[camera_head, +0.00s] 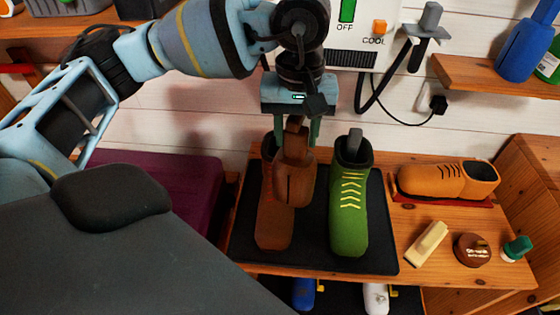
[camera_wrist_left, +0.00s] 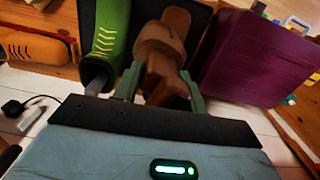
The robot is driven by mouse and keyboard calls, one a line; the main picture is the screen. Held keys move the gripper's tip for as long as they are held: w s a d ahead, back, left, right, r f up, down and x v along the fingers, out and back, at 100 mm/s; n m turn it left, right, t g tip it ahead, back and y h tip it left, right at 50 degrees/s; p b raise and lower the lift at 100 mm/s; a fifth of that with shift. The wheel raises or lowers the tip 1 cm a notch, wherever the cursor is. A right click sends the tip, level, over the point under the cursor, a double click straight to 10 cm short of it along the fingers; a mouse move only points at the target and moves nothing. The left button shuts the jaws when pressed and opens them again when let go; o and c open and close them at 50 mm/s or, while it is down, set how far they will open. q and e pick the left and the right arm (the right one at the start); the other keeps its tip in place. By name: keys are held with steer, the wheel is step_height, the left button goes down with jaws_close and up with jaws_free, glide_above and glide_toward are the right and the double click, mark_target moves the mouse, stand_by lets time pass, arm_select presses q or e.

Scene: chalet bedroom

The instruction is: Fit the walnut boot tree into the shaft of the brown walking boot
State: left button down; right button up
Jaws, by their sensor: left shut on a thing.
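My left gripper (camera_head: 294,132) is shut on the walnut boot tree (camera_head: 293,178), gripping its upper end and holding it upright with the split block hanging down. The boot tree also shows between the fingers in the left wrist view (camera_wrist_left: 160,48). The brown walking boot (camera_head: 272,228) stands on a dark mat, toe toward me, behind and below the tree. The tree and gripper cover much of its shaft, so its opening is hidden. I cannot tell whether the tree touches the boot. My right gripper is not in view.
A green boot (camera_head: 349,215) with a grey insert stands right of the brown boot on the dark mat (camera_head: 385,250). An orange-brown shoe (camera_head: 430,180), a cream block (camera_head: 427,243), a round brown tin (camera_head: 471,250) and a green-capped jar (camera_head: 516,249) sit further right. A purple box (camera_head: 185,178) stands left.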

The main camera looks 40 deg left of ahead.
arm_select(q)
steer(key=w+a+r+n+p, duration=0.15)
steer(key=w+a+n, duration=0.4)
steer(key=n, duration=0.55)
steer(key=w+a+r+n+p, duration=0.1)
steer(key=w+a+r+n, duration=0.2)
steer(key=w+a+n, duration=0.5)
step_height(320, 180, down, 18)
steer(key=s+d+n, duration=0.2)
steer(key=shift+s+r+b, duration=0.15)
steer(key=shift+s+b, duration=0.15)
steer(key=shift+f, duration=0.2)
steer(key=c, duration=0.8)
jaws_free()
step_height(320, 180, up, 12)
steer(key=shift+r, duration=0.2)
